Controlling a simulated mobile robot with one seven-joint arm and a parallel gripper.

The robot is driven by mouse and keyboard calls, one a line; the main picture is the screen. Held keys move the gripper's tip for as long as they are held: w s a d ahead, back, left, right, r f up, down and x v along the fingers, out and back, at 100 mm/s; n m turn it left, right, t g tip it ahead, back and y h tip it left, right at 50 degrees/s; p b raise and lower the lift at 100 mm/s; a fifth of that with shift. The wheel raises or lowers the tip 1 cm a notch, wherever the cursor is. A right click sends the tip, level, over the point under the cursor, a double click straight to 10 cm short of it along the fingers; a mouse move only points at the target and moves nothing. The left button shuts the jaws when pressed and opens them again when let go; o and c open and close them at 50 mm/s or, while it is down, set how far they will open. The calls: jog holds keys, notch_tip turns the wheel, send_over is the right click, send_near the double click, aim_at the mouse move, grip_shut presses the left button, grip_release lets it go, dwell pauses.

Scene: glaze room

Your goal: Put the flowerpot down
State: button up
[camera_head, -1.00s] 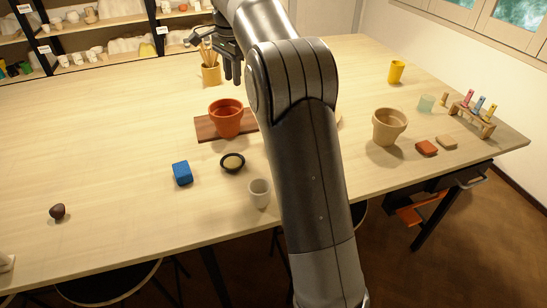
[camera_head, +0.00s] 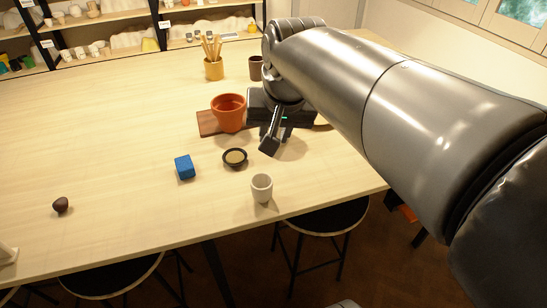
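An orange flowerpot (camera_head: 228,113) stands upright on a dark reddish wooden board (camera_head: 208,124) at the middle of the table. My gripper (camera_head: 276,142) is just right of the pot and board, pointing down, low over the table. It does not hold the orange pot. Its fingers are seen at an angle and partly overlap, so their opening is unclear. My arm crosses the right half of the view and hides that side of the table, where a tan flowerpot stood in the earlier frame.
A blue block (camera_head: 184,167), a small dark dish (camera_head: 235,158) and a pale cup (camera_head: 262,188) stand in front. A pot of brushes (camera_head: 213,68) and a dark brown cup (camera_head: 256,67) stand behind. A dark lump (camera_head: 61,204) lies left. The left table (camera_head: 100,130) is mostly clear.

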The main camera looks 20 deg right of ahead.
jog(key=s+f+n+t, duration=0.1)
jog(key=s+f+n, duration=0.2)
jog(key=s+f, duration=0.3)
jog(key=s, duration=0.3)
jog(key=shift+f, duration=0.4)
